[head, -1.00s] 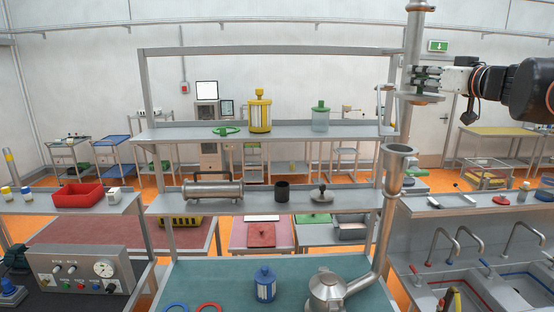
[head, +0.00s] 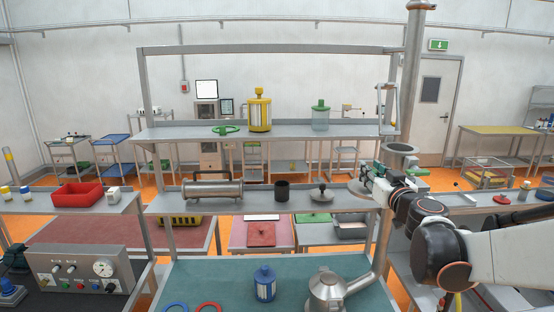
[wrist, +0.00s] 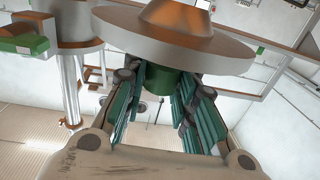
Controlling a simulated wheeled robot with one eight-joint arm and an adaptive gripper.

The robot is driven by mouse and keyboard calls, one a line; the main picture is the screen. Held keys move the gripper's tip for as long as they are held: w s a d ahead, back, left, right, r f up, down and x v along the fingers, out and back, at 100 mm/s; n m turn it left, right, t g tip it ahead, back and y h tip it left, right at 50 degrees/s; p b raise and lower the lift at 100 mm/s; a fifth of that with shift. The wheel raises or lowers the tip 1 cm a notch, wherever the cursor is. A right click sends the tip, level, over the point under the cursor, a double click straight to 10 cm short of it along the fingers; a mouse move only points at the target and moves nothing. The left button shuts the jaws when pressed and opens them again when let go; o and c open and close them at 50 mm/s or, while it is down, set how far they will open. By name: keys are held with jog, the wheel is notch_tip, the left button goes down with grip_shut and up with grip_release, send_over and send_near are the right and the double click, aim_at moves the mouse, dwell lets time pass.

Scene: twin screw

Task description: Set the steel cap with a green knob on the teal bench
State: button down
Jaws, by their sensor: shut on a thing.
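My gripper (head: 374,178) is in front of the right end of the middle shelf in the head view. It is shut on the steel cap, a wide round disc (wrist: 170,45) with a short green knob (wrist: 168,79) between the green-padded fingers in the wrist view. In the head view part of the cap's disc (head: 360,190) shows to the left of the fingers; the knob is hard to make out there. The teal bench (head: 218,272) lies lower down, at the front, apart from the cap.
On the bench stand a blue jar (head: 264,284), a steel vessel (head: 327,290) with a slanting pipe, and blue and red rings. A steel funnel (head: 401,150) and upright post are beside my gripper. The middle shelf holds another lid (head: 321,192). The bench's left-middle is clear.

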jog(key=a+f+m+h, duration=0.1)
jog(key=a+f, duration=0.2)
jog(key=f, duration=0.5)
jog(key=a+f+h, duration=0.1)
jog(key=a+f, duration=0.2)
jog(key=f, duration=0.5)
notch_tip(320, 180, down, 42)
jog(key=b, duration=4.2)
jog(key=shift+f+b, duration=0.15)
jog(key=shift+b, duration=0.15)
